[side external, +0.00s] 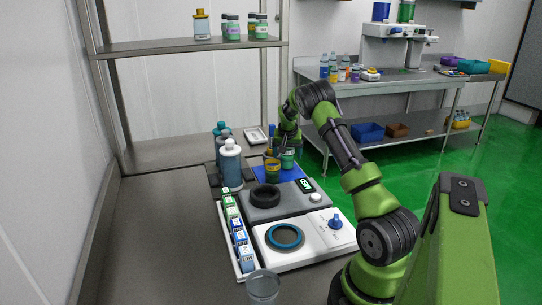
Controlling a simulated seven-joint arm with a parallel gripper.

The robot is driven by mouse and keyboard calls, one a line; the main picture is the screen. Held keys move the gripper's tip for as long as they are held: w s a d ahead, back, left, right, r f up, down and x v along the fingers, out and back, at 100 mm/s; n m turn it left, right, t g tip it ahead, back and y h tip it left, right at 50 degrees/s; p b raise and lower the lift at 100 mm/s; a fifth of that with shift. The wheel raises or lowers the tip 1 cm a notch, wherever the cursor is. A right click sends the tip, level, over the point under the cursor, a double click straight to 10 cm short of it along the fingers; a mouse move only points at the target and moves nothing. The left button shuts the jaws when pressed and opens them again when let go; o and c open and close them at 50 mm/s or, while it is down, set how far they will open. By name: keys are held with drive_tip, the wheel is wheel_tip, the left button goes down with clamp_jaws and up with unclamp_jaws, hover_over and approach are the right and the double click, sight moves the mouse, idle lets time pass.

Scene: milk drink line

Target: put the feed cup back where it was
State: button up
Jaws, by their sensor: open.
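My gripper (284,149) is at the back of the bench, pointing down over a blue mat (290,175). It is open; its fingers are small and partly lost against the cups there. A green-topped cup (288,160) is right at the gripper, and a yellow-and-dark cup (272,168) stands just left of it. A clear cup (262,287) stands alone at the bench's front edge of view. I cannot tell from looks which one is the feed cup, or whether the fingers touch the green-topped cup.
A grey device with a black ring (265,196) and a white device with a blue ring (286,237) fill the bench middle. A tray of small cartons (237,232) runs along their left. Bottles (230,165) stand behind it. The bench's left side is bare.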

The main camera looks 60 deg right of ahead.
drive_tip(key=shift+r, duration=0.2)
drive_tip(key=v, duration=1.1)
drive_tip(key=a+r+n+t+y, duration=0.1)
drive_tip(key=a+r, duration=0.3)
drive_tip(key=a, duration=0.5)
drive_tip(key=s+a+r+n+t+y, duration=0.15)
drive_tip(key=a+r, duration=0.25)
drive_tip(key=a, duration=0.6)
drive_tip(key=a+r+n+t+y, duration=0.15)
drive_tip(key=a+r, duration=0.25)
drive_tip(key=a, duration=0.5)
drive_tip(key=s+a+f+n+y, duration=0.1)
drive_tip(key=s+a+n, duration=0.1)
drive_tip(key=s+a, duration=0.4)
drive_tip(key=s+a+f+n+t+y, duration=0.1)
drive_tip(key=s+a+n, duration=0.2)
drive_tip(key=s+a, duration=0.4)
drive_tip(key=a, duration=0.5)
drive_tip(key=shift+n+t, duration=0.3)
